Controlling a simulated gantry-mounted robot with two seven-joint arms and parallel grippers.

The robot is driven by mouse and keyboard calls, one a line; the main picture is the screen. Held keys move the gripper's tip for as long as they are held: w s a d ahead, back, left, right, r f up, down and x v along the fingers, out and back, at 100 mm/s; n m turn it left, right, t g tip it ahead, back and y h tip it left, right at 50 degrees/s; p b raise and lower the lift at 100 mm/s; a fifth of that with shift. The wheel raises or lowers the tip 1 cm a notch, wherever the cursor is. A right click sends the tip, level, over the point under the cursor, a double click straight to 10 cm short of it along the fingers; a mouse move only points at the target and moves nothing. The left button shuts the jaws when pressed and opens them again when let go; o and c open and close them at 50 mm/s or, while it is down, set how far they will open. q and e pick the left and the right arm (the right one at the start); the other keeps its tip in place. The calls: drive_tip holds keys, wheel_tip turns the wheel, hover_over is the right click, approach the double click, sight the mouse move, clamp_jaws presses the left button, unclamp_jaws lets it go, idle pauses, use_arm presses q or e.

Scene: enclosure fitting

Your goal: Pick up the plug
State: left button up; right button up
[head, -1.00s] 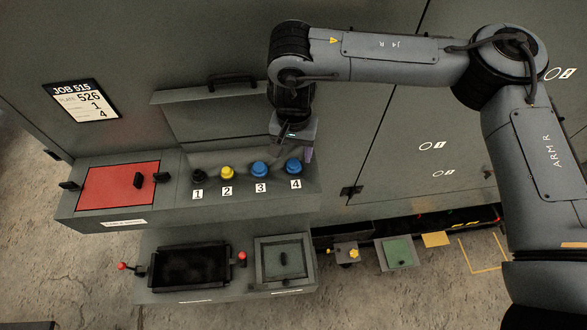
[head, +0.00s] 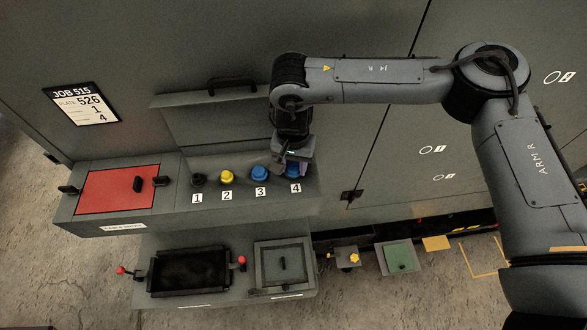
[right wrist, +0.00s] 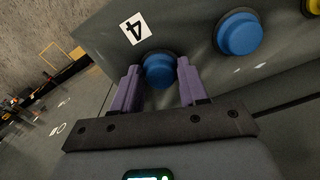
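A blue plug (head: 293,173) sits in the place marked 4 on the grey panel's sloping ledge. It also shows in the right wrist view (right wrist: 159,70). My right gripper (head: 291,167) is directly over it. In the right wrist view the two purple fingers (right wrist: 157,78) stand apart, one on each side of the plug, with gaps that look small. I cannot tell whether either finger touches it. Another blue plug (head: 260,173) is at 3 and a yellow plug (head: 227,173) at 2. Place 1 holds a black fitting or empty socket (head: 199,179). My left gripper is out of view.
A red panel (head: 118,191) with black handles lies left of the ledge. Below are a black tray (head: 231,270) and a square grey box (head: 257,248). A sheet (head: 83,103) reads JOB 515, 526, 1, 4. A raised lid (head: 216,118) stands behind the plugs.

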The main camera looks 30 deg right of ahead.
sight(293, 168)
drive_tip(key=c, duration=0.5)
drive_tip(key=shift+r, duration=0.1)
drive_tip(key=shift+r, duration=0.4)
wheel_tip(293, 168, up, 2)
drive_tip(key=b, duration=0.3)
drive_tip(key=shift+r, duration=0.15)
drive_tip(key=s+d+r+p, duration=0.3)
drive_tip(key=s+r+p, duration=0.1)
drive_tip(key=r, duration=0.3)
drive_tip(key=s+d+r+p, duration=0.3)
drive_tip(key=s+r+p, duration=0.2)
drive_tip(key=r, duration=0.2)
drive_tip(key=shift+s+d+r+p, duration=0.25)
drive_tip(key=shift+d+r+p, duration=0.1)
drive_tip(key=shift+d, duration=0.05)
